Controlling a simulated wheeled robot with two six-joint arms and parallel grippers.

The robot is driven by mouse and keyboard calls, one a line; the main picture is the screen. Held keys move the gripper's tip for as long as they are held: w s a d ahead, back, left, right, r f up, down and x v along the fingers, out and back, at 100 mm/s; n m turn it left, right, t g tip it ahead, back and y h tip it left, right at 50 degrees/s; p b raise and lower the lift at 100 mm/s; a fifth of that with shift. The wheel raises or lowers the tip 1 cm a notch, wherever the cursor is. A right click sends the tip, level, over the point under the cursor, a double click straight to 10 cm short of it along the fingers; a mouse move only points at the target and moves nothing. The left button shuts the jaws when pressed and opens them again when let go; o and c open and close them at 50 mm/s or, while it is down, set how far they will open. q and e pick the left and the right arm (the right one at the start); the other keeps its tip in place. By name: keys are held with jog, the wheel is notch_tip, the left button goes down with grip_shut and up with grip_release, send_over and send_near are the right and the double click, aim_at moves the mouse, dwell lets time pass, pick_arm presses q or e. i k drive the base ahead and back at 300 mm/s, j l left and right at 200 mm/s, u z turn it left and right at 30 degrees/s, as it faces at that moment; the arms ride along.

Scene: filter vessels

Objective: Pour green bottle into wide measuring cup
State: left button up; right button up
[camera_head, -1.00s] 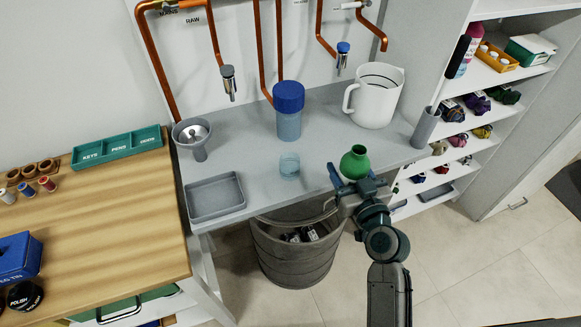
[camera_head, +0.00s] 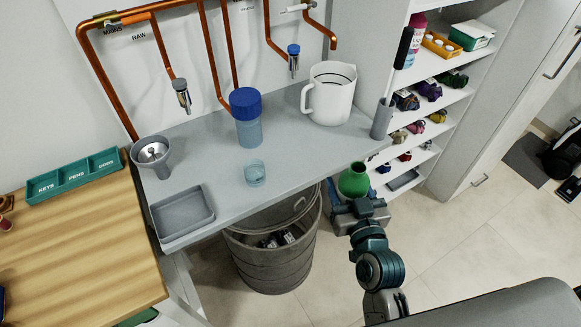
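A round green bottle (camera_head: 353,180) with an open neck is upright in my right gripper (camera_head: 354,204), whose fingers close around its lower part. It is in front of the bench's front edge, not over the bench top. A wide white measuring cup (camera_head: 332,98) with a handle on its left stands at the back right of the bench. A small clear beaker (camera_head: 254,173) stands near the bench's front edge. My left gripper is not in view.
A blue-lidded jar (camera_head: 247,118), a funnel (camera_head: 152,156), a grey tray (camera_head: 183,213) and a grey holder with a black-handled tool (camera_head: 384,118) stand on the grey bench (camera_head: 208,150). Copper pipes with taps hang above. A grey bin (camera_head: 270,262) stands below; shelves are at right.

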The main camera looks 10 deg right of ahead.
aim_at(254, 169)
jog(key=l+u, duration=0.2)
jog(key=l, duration=0.85)
jog(key=u, duration=1)
